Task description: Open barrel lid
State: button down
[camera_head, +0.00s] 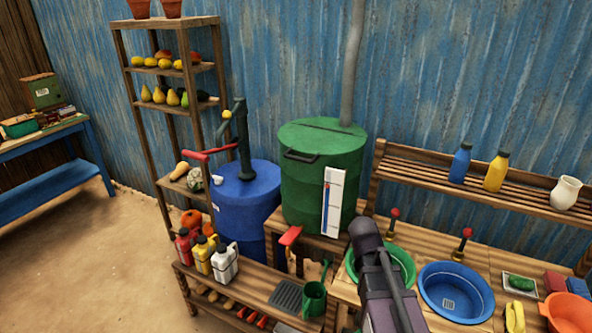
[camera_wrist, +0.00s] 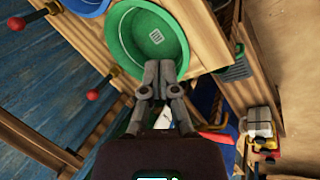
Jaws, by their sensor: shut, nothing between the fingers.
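The green barrel (camera_head: 320,185) stands on a wooden stand against the blue wall. Its green lid (camera_head: 318,132) lies flat and closed on top, with a dark handle (camera_head: 300,157) at the front left edge and a seam across the lid. A white gauge with a blue column (camera_head: 333,202) is on the barrel's front. My arm reaches up in front of the bench, to the right of the barrel and apart from the lid. My gripper (camera_wrist: 160,72) is shut and empty in the wrist view, over the green basin's edge. The lid does not show in that view.
A green basin (camera_wrist: 132,51) and a blue basin (camera_head: 456,291) sit in the bench, with red-knobbed taps behind. A blue barrel (camera_head: 243,205) with a hand pump (camera_head: 241,135) stands left. A grey pipe (camera_head: 351,65) rises behind the green barrel. Bottles (camera_head: 497,171) stand on the right shelf.

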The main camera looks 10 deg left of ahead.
jog(key=w+a+r+n+t+h+b, duration=0.35)
jog(key=w+a+n+t, duration=0.35)
jog(key=w+a+n, duration=0.6)
jog(key=w+a+r+n+t+b, duration=0.2)
jog(key=a+n, duration=0.4)
jog(key=a, duration=0.3)
jog(key=w+a+r+n+t+y+b, duration=0.1)
jog(key=w+a+r+n+t+b, duration=0.1)
jog(key=w+a+n+t, duration=0.3)
jog(key=a+r+n, duration=0.1)
jog(key=a+n, duration=0.1)
jog(key=a, duration=0.2)
jog(key=shift+a+r+t, duration=0.35)
jog(key=shift+t, duration=0.05)
jog(key=shift+w+y, duration=0.2)
jog(key=shift+y, duration=0.05)
jog(key=w+d+r+p, duration=0.3)
jog(key=w+r+p, duration=0.1)
jog(key=w, duration=0.6)
jog(key=shift+d+r, duration=0.15)
jog(key=shift+d, duration=0.2)
